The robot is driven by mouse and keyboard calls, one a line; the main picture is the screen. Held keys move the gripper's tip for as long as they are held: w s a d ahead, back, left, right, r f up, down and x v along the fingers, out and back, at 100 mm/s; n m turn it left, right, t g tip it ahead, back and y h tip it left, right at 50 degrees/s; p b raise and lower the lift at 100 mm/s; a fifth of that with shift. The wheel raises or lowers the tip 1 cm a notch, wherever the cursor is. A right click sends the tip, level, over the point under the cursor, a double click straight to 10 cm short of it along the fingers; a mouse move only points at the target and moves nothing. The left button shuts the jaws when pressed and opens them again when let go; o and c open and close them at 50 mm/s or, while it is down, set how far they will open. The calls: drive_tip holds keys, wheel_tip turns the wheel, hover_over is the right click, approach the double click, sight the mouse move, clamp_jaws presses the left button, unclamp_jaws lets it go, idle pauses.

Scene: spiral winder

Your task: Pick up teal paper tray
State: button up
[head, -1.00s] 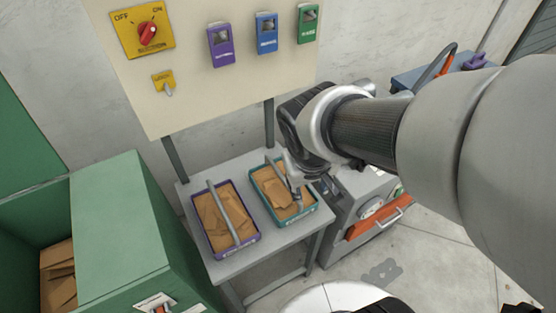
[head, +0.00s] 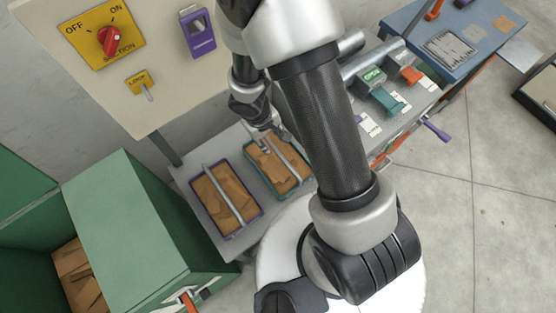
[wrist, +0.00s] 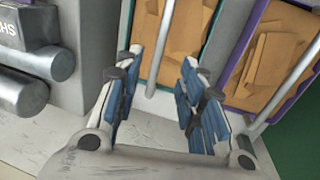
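The teal paper tray (head: 291,194) sits on the grey stand, filled with brown paper pieces and crossed by a grey handle bar. My gripper (head: 263,134) is at its far end in the head view, partly hidden by my wrist. In the wrist view my gripper (wrist: 160,62) is open and empty, its blue-padded fingers apart. The teal tray (wrist: 211,35) lies beyond the fingers there, and its handle bar (wrist: 161,50) shows in the gap between them. I cannot tell how deep the bar lies between the fingers.
A purple tray (head: 259,213) of similar papers stands close on the left; it also shows in the wrist view (wrist: 238,58). A green cabinet (head: 135,225) is at the left. A panel with a suction switch (head: 108,40) rises behind. A grey machine (wrist: 70,80) stands close by.

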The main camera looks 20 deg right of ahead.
sight(277, 152)
drive_tip(key=f+b, duration=0.1)
drive_tip(key=f, duration=0.1)
drive_tip(key=d+f+b, duration=0.1)
drive_tip(key=f, duration=0.1)
drive_tip(key=f+b, duration=0.1)
drive_tip(key=f, duration=0.1)
drive_tip(key=shift+w+d+f, duration=0.15)
drive_tip(key=shift+w+f, duration=0.1)
drive_tip(key=shift+f, duration=0.05)
drive_tip(key=f+b, duration=0.1)
drive_tip(key=f, duration=0.1)
drive_tip(key=d+f+b, duration=0.1)
drive_tip(key=f+b, duration=0.1)
drive_tip(key=f, duration=0.1)
drive_tip(key=shift+s+b, duration=0.2)
drive_tip(key=shift+b, duration=0.1)
clamp_jaws()
